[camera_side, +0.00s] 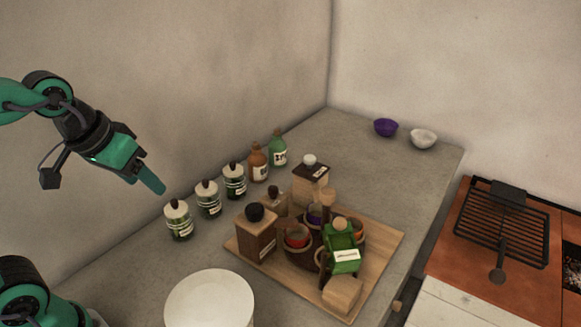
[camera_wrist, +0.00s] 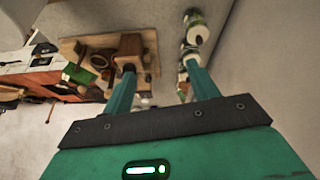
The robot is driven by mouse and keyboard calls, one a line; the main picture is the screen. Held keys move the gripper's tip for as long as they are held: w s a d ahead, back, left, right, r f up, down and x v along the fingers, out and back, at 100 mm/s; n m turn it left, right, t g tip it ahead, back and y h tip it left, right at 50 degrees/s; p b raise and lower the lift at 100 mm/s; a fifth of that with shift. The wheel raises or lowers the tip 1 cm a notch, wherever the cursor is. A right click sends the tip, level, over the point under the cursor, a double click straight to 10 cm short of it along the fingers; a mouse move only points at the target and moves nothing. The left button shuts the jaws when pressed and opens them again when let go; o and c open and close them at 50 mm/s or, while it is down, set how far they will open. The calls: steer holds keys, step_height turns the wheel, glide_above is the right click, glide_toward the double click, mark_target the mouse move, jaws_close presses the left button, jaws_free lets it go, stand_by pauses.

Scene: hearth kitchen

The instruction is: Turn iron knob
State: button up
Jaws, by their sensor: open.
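My gripper (camera_side: 153,183) is at the left of the side view, in the air above the counter, pointing down and right, far from the hearth. In the wrist view its two green fingers (camera_wrist: 161,86) are spread apart with nothing held between them. The knob cannot be made out in the wrist view.
A wooden tray (camera_side: 380,245) with boxes, small pots and a green-wrapped item stands mid-counter. Several bottles (camera_side: 208,198) line the wall behind it. A white round container (camera_side: 210,300) is in front. Purple (camera_side: 386,127) and white (camera_side: 423,138) bowls sit at the back, beside bare counter.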

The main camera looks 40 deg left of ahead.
steer(key=w+d+n+g, duration=0.3)
steer(key=w+d+n, duration=0.1)
steer(key=w+n, duration=0.4)
steer(key=n+g, duration=0.2)
steer(key=n, duration=0.4)
glide_above(254, 208)
step_height(254, 208, down, 4)
steer(key=shift+w+f, duration=0.1)
steer(key=shift+f, duration=0.15)
steer(key=shift+f, duration=0.1)
steer(key=shift+f, duration=3.8)
steer(key=c, duration=1)
steer(key=shift+m, duration=0.4)
